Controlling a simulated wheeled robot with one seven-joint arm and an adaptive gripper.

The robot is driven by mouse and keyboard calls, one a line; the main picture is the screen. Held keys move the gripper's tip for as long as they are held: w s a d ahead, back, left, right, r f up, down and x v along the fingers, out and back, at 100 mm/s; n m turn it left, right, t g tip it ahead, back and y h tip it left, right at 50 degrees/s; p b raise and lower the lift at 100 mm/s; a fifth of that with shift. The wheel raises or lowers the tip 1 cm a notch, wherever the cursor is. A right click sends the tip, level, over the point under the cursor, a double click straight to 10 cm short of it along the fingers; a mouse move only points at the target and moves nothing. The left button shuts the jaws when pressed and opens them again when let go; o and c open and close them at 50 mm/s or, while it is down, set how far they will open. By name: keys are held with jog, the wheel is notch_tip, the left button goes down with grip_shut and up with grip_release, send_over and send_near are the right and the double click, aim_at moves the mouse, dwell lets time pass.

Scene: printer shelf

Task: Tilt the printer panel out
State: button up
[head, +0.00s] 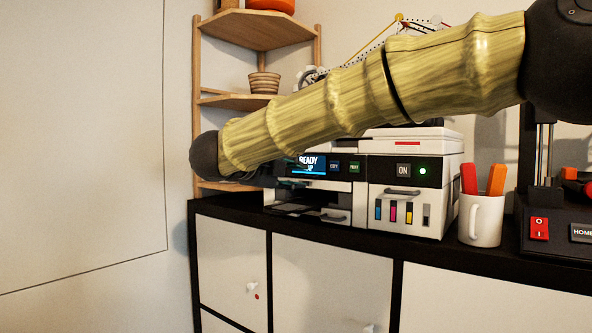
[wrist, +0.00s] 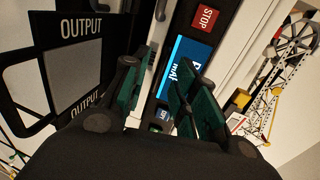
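The printer (head: 408,210) stands on the black top of a white cabinet. Its front panel (head: 310,164) is a dark strip with a lit blue "READY" screen and small buttons. In the wrist view the panel (wrist: 185,65) shows the screen and a red STOP button. My gripper (wrist: 158,82) has its two teal-padded fingers apart, in front of the panel, with one finger overlapping the screen. Nothing is clearly held between them. Contact with the panel cannot be told. In the head view my arm hides most of the gripper and part of the panel. I cannot tell whether the panel is tilted.
The output tray (head: 300,210) lies below the panel; its OUTPUT label (wrist: 82,28) shows in the wrist view. A white mug (head: 482,222) with red and orange items stands right of the printer. A wooden corner shelf (head: 250,102) stands behind at left. A crane-like model (wrist: 290,60) is nearby.

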jog(key=shift+w+d, duration=0.4)
jog(key=shift+w+d+f, duration=0.1)
jog(key=shift+w+f, duration=0.15)
jog(key=shift+w, duration=0.05)
jog(key=shift+s, duration=0.1)
grip_shut()
